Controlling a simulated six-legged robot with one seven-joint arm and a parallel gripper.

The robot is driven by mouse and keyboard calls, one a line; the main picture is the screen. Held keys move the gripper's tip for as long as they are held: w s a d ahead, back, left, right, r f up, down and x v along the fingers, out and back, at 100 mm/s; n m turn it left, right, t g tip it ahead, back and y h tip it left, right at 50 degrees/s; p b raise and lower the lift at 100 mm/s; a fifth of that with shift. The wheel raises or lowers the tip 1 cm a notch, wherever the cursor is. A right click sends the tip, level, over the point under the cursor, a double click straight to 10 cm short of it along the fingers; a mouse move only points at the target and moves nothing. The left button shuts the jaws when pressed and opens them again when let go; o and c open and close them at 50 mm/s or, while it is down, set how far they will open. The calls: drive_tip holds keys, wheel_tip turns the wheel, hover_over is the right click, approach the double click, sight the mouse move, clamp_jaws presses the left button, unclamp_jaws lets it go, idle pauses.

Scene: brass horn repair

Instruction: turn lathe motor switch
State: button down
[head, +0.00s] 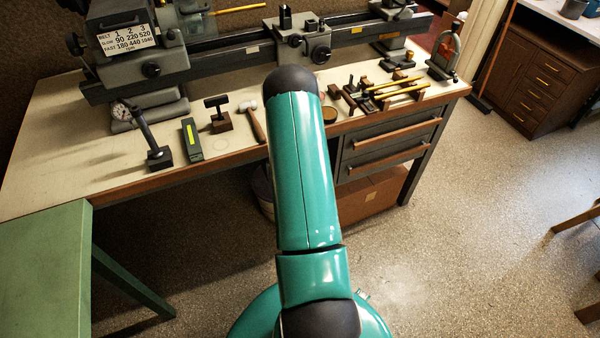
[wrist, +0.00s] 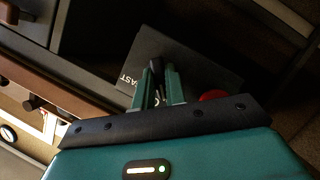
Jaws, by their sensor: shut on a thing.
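In the wrist view, a dark switch plate (wrist: 205,68) carries white lettering that includes "FAST" and a red button (wrist: 213,96). A black switch lever (wrist: 157,66) stands out from the plate. My gripper (wrist: 158,76) has its two green fingers on either side of this lever and is shut on it. The fingers hide part of the lettering and the lever's base. In the head view, the lathe (head: 235,52) stands on the bench with a belt speed chart (head: 128,40). My gripper and the switch do not show there; my green arm covers the middle of the bench.
A dial gauge stand (head: 155,145), a green box (head: 191,140), a hammer (head: 254,118) and several small tools line the bench (head: 60,160). Drawers (head: 390,140) sit under its right side. A green table (head: 45,265) stands front left.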

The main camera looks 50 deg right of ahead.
idle(0.4)
drive_tip(key=c, duration=1.4)
unclamp_jaws()
drive_tip(key=shift+c, duration=0.2)
drive_tip(key=shift+s+a, duration=0.1)
drive_tip(key=shift+a, duration=0.05)
